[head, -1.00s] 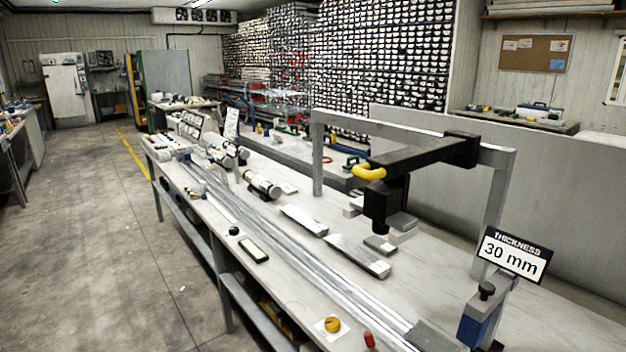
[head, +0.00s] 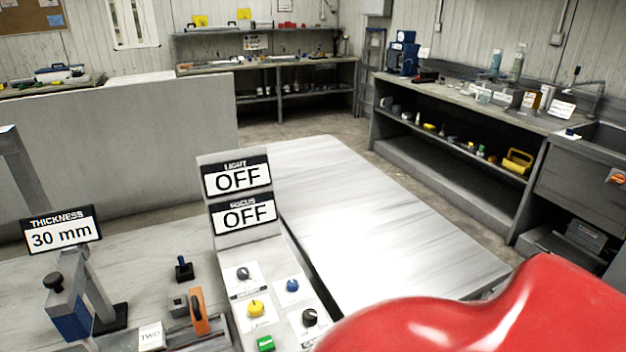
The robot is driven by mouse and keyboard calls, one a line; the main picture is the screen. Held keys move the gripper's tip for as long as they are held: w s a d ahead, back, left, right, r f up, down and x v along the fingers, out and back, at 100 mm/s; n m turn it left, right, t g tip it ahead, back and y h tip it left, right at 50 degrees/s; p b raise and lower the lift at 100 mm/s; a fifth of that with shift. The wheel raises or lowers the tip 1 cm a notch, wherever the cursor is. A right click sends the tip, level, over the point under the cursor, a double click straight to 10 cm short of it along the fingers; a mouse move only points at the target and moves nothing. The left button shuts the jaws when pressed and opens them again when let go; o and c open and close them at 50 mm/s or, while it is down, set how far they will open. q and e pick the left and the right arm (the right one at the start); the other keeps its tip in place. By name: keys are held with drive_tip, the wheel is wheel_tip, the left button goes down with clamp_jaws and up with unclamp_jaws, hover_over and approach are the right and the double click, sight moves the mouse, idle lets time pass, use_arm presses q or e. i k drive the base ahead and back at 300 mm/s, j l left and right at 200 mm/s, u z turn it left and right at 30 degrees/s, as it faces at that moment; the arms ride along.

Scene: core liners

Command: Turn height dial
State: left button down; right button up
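A sloped control panel (head: 240,312) stands at the bench end in the head view. It carries a grey knob (head: 243,273), a blue knob (head: 292,285), a yellow knob (head: 255,308), a black knob (head: 310,317) and a green button (head: 265,343). Their small labels are too small to read, so I cannot tell which is the height dial. Two signs above the panel read LIGHT OFF (head: 237,180) and FOCUS OFF (head: 243,215). Neither gripper is in view.
A sign (head: 60,232) at left reads THICKNESS 30 mm, above a blue clamp-like device (head: 70,315). An orange-handled tool (head: 199,312) and a small black joystick (head: 184,268) are left of the panel. A pale table (head: 370,215) lies behind it. A glossy red surface covers the lower right.

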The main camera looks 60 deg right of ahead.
sight(243, 273)
drive_tip(key=z, duration=1.4)
